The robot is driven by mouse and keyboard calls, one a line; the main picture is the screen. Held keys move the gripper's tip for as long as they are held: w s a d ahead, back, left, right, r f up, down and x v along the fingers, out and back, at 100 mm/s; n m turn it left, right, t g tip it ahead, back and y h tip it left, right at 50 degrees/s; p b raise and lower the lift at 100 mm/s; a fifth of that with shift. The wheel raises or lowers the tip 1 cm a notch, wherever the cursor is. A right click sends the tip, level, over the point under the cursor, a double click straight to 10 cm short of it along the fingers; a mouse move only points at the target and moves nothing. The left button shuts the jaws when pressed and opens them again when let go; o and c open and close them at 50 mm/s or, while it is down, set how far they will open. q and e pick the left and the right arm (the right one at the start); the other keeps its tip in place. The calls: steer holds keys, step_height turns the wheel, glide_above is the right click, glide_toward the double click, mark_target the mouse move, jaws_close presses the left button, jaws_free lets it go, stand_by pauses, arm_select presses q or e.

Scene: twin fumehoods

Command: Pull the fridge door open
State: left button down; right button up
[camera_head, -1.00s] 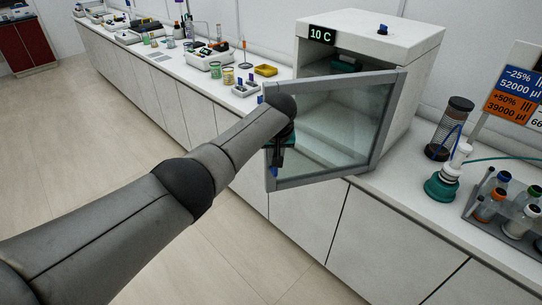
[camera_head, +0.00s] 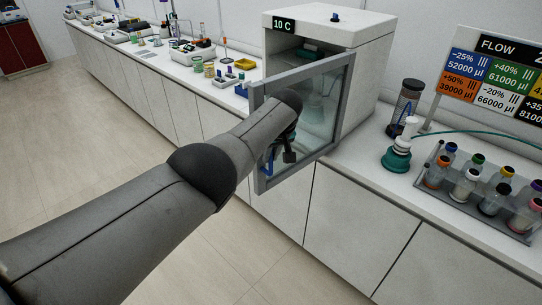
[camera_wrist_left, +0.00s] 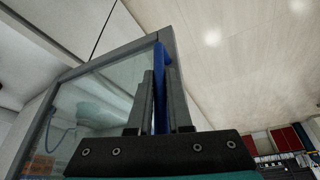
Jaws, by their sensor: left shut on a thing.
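The white fridge (camera_head: 361,40) stands on the counter with a "10 C" display on its front. Its grey-framed glass door (camera_head: 318,108) stands open, swung out over the counter's front edge, with its right side at the fridge. My left gripper (camera_head: 274,152) is at the door's free edge, partly hidden by my own arm. In the left wrist view, its two fingers (camera_wrist_left: 160,100) are shut on the blue door handle (camera_wrist_left: 162,80), one on each side. A bit of the blue handle also shows in the head view (camera_head: 268,163). My right gripper is out of view.
Right of the fridge on the counter stand a dark-capped cylinder (camera_head: 406,106), a green-based bottle (camera_head: 397,158) and a rack (camera_head: 476,208) of capped bottles. Lab items, including a yellow tray (camera_head: 245,64), lie left of the fridge. The floor (camera_head: 95,130) before the cabinets is clear.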

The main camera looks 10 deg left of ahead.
arm_select(q)
steer(key=c, duration=0.8)
jaws_free()
steer(key=shift+d, duration=0.1)
steer(key=shift+c, duration=0.2)
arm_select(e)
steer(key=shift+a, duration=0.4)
arm_select(q)
steer(key=shift+r, duration=0.1)
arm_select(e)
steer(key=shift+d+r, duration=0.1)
arm_select(q)
steer(key=shift+s+d+r+p, duration=0.1)
steer(key=shift+r+p, duration=0.35)
steer(key=shift+p, duration=0.05)
steer(key=p+v, duration=0.1)
steer(key=v, duration=1.3)
steer(key=shift+p, duration=0.3)
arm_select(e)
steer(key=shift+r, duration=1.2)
